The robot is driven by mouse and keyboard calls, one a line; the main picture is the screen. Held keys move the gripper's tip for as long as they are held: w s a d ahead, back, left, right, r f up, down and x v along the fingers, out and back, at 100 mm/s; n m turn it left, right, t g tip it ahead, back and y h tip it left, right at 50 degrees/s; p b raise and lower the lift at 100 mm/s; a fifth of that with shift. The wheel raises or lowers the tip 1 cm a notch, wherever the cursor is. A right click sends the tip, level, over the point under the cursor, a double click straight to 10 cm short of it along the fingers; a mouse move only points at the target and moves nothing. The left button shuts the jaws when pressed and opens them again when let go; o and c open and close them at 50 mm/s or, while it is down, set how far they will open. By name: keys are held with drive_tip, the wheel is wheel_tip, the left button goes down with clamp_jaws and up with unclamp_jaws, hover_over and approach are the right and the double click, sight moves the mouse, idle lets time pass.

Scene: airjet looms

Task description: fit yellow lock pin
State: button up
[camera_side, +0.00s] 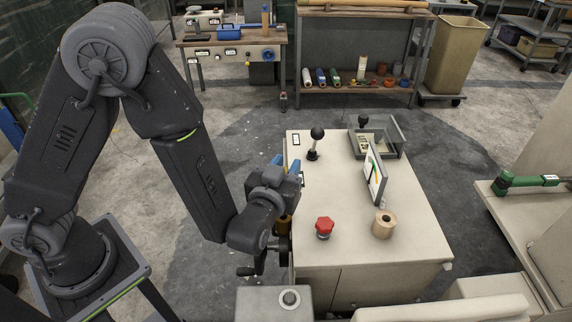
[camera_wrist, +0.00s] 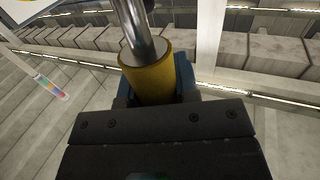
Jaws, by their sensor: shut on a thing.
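The yellow lock pin (camera_wrist: 158,75) shows close up in the wrist view. It has a thick yellow cylindrical body, with a bright metal shaft rising from it toward the top edge. My gripper (camera_wrist: 157,90) has its blue fingers on both sides of the yellow body and is shut on it. In the side view my gripper (camera_side: 289,161) is by the left edge of the pale cabinet, its blue fingers partly hidden by my wrist. A yellow part shows just below my wrist there; I cannot tell whether it is the pin. I cannot identify the pin's receiving hole.
The cabinet top (camera_side: 345,255) carries a black-knobbed lever (camera_side: 316,142), a red knob (camera_side: 324,227), a tan spool (camera_side: 383,225), a tilted screen (camera_side: 375,175) and a grey tray (camera_side: 393,141). A dark crank (camera_side: 248,270) sticks out near the cabinet's left side. Open floor surrounds the far side.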

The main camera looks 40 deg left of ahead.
drive_tip(key=shift+f, duration=4.5)
drive_tip(key=o, duration=1)
